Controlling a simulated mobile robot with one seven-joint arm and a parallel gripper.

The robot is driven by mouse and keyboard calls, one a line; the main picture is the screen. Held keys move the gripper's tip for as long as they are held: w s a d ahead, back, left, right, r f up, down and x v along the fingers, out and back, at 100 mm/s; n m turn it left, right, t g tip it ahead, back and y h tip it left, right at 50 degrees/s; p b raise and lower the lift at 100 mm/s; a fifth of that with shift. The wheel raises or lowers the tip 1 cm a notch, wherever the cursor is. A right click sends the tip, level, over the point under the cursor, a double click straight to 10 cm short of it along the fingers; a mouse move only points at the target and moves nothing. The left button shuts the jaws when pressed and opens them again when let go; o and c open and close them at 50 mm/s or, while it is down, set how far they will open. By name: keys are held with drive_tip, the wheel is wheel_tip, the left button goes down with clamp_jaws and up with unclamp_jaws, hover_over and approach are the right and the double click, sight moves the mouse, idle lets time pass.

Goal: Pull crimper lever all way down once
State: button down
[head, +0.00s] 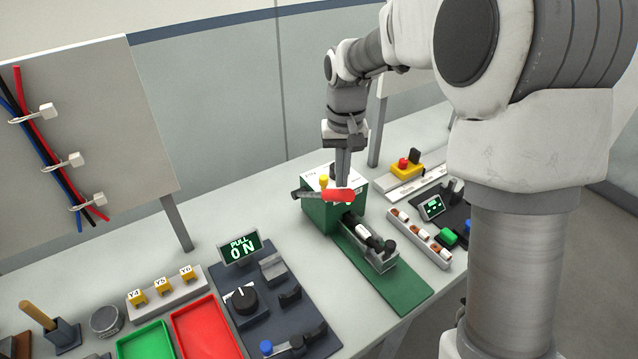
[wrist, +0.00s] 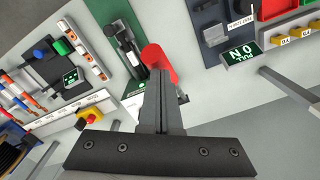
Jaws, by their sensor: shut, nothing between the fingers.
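The crimper is a green box (head: 320,215) with a white top, on a green base plate (head: 408,292) on the bench. Its lever has a red grip (head: 340,195), which lies across the box's front in the head view. The red grip also shows in the wrist view (wrist: 160,62), just beyond my fingertips. My gripper (head: 343,184) is shut and empty, pointing down with its fingertips at or just above the red grip. I cannot tell whether they touch it. My fingers hide part of the grip and the box top in the wrist view.
A display reading "PULL 0 N" (head: 238,248) stands left of the crimper, beside a dark panel with a knob (head: 243,300). Red (head: 205,330) and green (head: 146,341) trays lie further left. A yellow box with a red button (head: 405,168) and a connector strip (head: 420,238) are right.

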wheel_tip(320, 180, up, 8)
drive_tip(key=p, duration=0.5)
drive_tip(key=shift+f, duration=0.25)
drive_tip(key=s+d+r+t+b, duration=0.2)
drive_tip(key=s+d+r, duration=0.1)
drive_tip(key=s, duration=0.3)
drive_tip(key=s+d+r+t+b, duration=0.1)
drive_tip(key=s+d+r, duration=0.2)
drive_tip(key=s, duration=0.3)
drive_tip(key=s+d+f+t+b, duration=0.1)
drive_tip(key=s+d, duration=0.1)
drive_tip(key=s, duration=0.4)
drive_tip(key=s+d+f+t+b, duration=0.1)
drive_tip(key=s+d+f, duration=0.1)
drive_tip(key=s, duration=0.4)
drive_tip(key=shift+s+m+t+b, duration=0.2)
drive_tip(key=shift+m+t+b, duration=0.1)
drive_tip(key=shift+m, duration=0.1)
drive_tip(key=shift+w, duration=0.1)
idle(0.6)
